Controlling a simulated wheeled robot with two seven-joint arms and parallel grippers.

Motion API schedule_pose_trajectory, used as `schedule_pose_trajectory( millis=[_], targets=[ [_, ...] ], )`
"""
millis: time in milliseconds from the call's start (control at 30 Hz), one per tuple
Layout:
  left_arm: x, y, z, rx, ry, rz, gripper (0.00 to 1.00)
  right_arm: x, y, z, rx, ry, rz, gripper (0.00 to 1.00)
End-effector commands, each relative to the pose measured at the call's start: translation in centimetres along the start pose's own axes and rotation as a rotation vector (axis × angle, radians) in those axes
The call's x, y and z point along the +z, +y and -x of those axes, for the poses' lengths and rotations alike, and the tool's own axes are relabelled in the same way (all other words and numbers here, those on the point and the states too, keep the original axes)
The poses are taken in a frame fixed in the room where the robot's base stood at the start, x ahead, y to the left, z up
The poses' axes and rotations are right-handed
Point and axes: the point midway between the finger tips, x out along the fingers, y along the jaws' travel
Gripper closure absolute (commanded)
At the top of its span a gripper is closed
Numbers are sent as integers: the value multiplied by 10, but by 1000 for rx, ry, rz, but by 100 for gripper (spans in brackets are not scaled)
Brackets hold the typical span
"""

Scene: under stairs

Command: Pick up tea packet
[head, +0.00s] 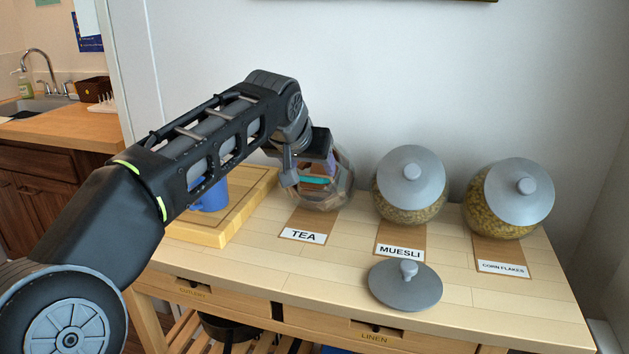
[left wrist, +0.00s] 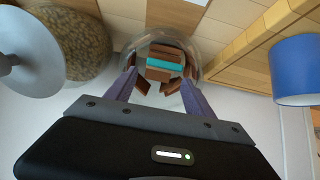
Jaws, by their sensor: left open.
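The tea jar (head: 338,196) is an open glass jar behind the TEA label (head: 304,236). It holds several brown tea packets; one with a teal band (head: 313,180) shows through the glass. My left gripper (head: 308,165) is at the jar's mouth, reaching down from above. In the left wrist view the left gripper (left wrist: 158,88) is open, with its two purple fingers apart at the jar's opening. The teal-banded tea packet (left wrist: 165,66) lies beyond and between the fingertips. Whether the fingers touch any packet is unclear. My right gripper is not in view.
A grey lid (head: 405,288) lies on the table (head: 340,262) in front. Lidded muesli (head: 408,186) and corn flakes (head: 505,200) jars stand to the right. A blue mug (head: 212,196) stands on a wooden board (head: 247,207) at left, partly behind my arm. A wall is close behind.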

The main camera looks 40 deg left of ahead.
Motion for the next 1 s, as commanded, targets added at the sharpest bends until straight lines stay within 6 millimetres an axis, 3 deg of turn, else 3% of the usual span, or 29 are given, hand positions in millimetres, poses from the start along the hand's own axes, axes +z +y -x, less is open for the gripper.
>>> schedule_pose_trajectory(
  millis=[367, 733, 1000],
  targets=[
    [0, 0, -6, 0, 0, 0, 38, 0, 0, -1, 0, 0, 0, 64],
    [2, -3, -52, 0, -1, -1, 38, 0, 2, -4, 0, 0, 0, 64],
    [1, -3, -56, 0, 1, 0, 38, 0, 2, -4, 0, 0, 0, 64]
  ],
)
